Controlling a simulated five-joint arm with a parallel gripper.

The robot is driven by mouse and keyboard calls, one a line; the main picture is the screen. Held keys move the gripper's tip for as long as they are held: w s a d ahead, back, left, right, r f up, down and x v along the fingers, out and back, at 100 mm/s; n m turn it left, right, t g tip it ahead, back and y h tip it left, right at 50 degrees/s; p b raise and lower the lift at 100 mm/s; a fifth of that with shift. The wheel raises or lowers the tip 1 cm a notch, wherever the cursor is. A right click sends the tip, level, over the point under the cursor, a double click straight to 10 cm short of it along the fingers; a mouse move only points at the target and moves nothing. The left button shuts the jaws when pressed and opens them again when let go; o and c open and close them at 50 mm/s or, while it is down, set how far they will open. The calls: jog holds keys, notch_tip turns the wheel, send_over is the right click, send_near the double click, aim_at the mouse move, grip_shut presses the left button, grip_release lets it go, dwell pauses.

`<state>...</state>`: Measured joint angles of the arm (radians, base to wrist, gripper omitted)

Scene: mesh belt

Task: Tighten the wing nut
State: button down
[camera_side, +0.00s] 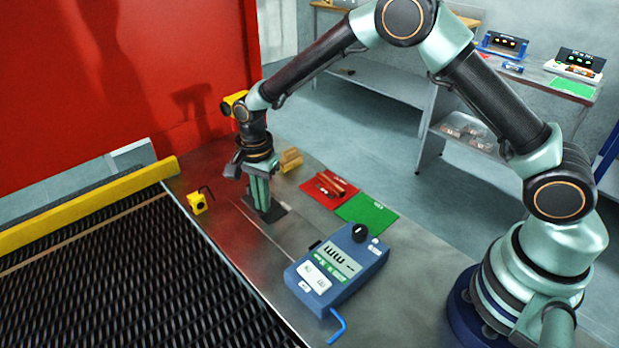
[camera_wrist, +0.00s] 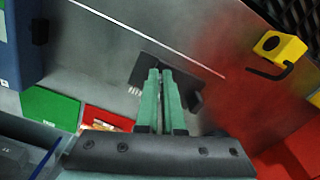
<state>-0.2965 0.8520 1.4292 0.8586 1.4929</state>
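I cannot make out a wing nut in either view. My gripper (camera_side: 264,207) points straight down, low over a small dark plate (camera_side: 279,215) on the metal table. In the wrist view, its two green fingers (camera_wrist: 160,72) are close together with a narrow dark gap, over the same dark plate (camera_wrist: 203,83). The fingers cover part of the plate. I cannot see whether anything is held between the tips. A dark piece sticks out just right of the fingers in the wrist view.
A blue meter box (camera_side: 338,268) with a black knob stands front right. A red mat (camera_side: 318,197) and green mat (camera_side: 366,209) lie right of my gripper. A yellow block (camera_side: 197,204) with a dark hex key sits left, near the mesh belt (camera_side: 140,285) and yellow rail (camera_side: 90,205).

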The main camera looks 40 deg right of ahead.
jog(key=shift+w+d+m, duration=0.1)
jog(key=shift+d+m, duration=0.2)
jog(key=shift+m, duration=0.9)
jog(key=c, duration=0.9)
grip_release()
jog(key=shift+c, duration=0.2)
jog(key=shift+a+r, duration=0.1)
jog(key=shift+r, duration=0.3)
notch_tip(320, 180, up, 11)
jog(key=shift+r, duration=0.2)
